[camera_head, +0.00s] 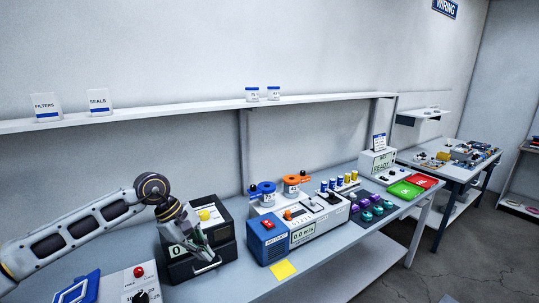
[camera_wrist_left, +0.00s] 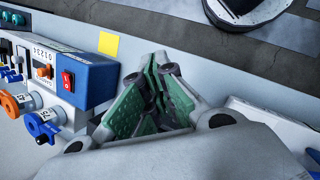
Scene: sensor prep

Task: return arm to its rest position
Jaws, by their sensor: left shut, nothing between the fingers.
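My left arm comes in from the left in the head view. Its gripper (camera_head: 204,255) points down in front of the black box (camera_head: 224,252) with a yellow button on top. The gripper is shut and empty. In the left wrist view its green-padded fingers (camera_wrist_left: 152,90) are together, with nothing between them. Whether the fingers touch the box cannot be told. My right gripper is in neither view.
A blue-and-white meter unit (camera_head: 268,243) stands right of the black box, with a yellow note (camera_head: 284,270) before it. A control box with a red button (camera_head: 139,271) is at the left. Red (camera_head: 423,181) and green (camera_head: 405,190) trays lie farther right. A wall shelf (camera_head: 180,112) runs above.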

